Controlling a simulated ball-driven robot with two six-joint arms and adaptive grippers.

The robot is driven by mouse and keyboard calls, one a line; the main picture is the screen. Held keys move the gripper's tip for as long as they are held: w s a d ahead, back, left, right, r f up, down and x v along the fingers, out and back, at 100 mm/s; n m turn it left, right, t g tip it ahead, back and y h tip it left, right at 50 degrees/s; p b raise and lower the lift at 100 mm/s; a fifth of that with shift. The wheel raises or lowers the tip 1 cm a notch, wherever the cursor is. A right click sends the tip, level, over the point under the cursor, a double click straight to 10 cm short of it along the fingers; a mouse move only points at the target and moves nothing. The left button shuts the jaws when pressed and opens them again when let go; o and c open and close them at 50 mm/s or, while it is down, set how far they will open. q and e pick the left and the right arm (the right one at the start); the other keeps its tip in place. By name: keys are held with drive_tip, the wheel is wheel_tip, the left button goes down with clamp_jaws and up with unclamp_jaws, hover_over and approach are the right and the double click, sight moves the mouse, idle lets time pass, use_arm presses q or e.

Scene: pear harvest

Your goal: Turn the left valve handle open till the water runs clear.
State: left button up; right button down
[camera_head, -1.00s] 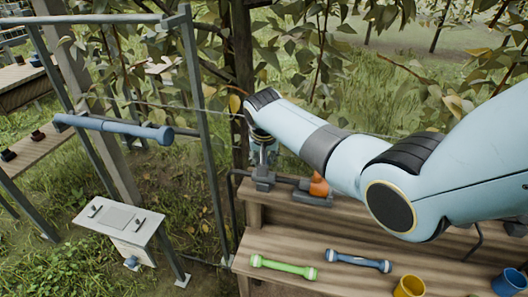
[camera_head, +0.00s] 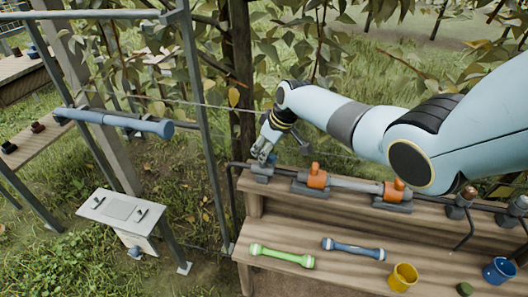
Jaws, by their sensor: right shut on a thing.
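A pipe (camera_head: 350,184) with several fittings runs along the upper shelf of the wooden bench. The left valve (camera_head: 262,175) is the grey fitting near its left end. My right gripper (camera_head: 264,155) reaches down over it from above and is shut on its handle. The handle is mostly hidden by the fingers, so its angle is hard to tell. No running water can be made out. My left gripper is not in view.
Two orange fittings (camera_head: 316,177) (camera_head: 396,191) sit along the pipe to the right. A green dumbbell-shaped bar (camera_head: 282,256), a blue one (camera_head: 354,248), a yellow cup (camera_head: 403,277) and a blue cup (camera_head: 499,271) stand on the lower shelf. A metal frame post (camera_head: 203,130) rises left of the bench.

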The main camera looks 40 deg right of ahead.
drive_tip(key=shift+n+g+y+b, duration=0.6)
drive_tip(key=shift+n+b, duration=0.7)
drive_tip(key=shift+n, duration=0.8)
drive_tip(key=c, duration=1.2)
unclamp_jaws()
drive_tip(key=shift+o, duration=0.2)
drive_tip(key=shift+d, duration=0.1)
drive_tip(key=v, duration=1.2)
drive_tip(key=shift+d, duration=0.15)
drive_tip(key=shift+f, duration=0.1)
